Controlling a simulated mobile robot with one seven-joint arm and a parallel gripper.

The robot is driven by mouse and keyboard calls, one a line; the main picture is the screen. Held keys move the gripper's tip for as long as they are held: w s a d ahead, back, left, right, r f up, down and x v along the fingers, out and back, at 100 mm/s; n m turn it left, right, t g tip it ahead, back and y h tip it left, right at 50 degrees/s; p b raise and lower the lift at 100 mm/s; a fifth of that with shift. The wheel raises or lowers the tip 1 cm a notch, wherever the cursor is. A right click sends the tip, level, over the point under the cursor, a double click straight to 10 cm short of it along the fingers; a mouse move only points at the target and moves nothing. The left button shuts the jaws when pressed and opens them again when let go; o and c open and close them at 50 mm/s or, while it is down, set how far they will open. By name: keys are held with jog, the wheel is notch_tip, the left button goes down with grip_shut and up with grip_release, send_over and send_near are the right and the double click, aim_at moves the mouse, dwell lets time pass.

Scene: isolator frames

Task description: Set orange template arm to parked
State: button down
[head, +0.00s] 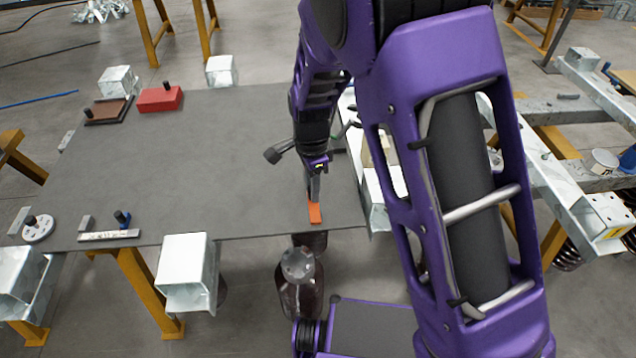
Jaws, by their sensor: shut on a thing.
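The orange template arm (315,213) shows as a short orange strip near the front edge of the grey table (200,160), right of its middle. My gripper (314,196) points down at its far end and is shut on it. The fingers hide the far part of the strip. I cannot tell where its pivot or parked stop is.
A red block (160,99) and a dark brown plate (108,111) with black knobs lie at the back left. Galvanised beams (590,190) stand right. The table's middle is clear.

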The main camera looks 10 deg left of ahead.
jog(key=shift+a, duration=0.15)
jog(key=c, duration=0.7)
grip_release()
jog(key=shift+r, duration=0.1)
notch_tip(320, 180, up, 17)
jog(key=shift+r+p, duration=0.15)
jog(key=shift+p, duration=0.35)
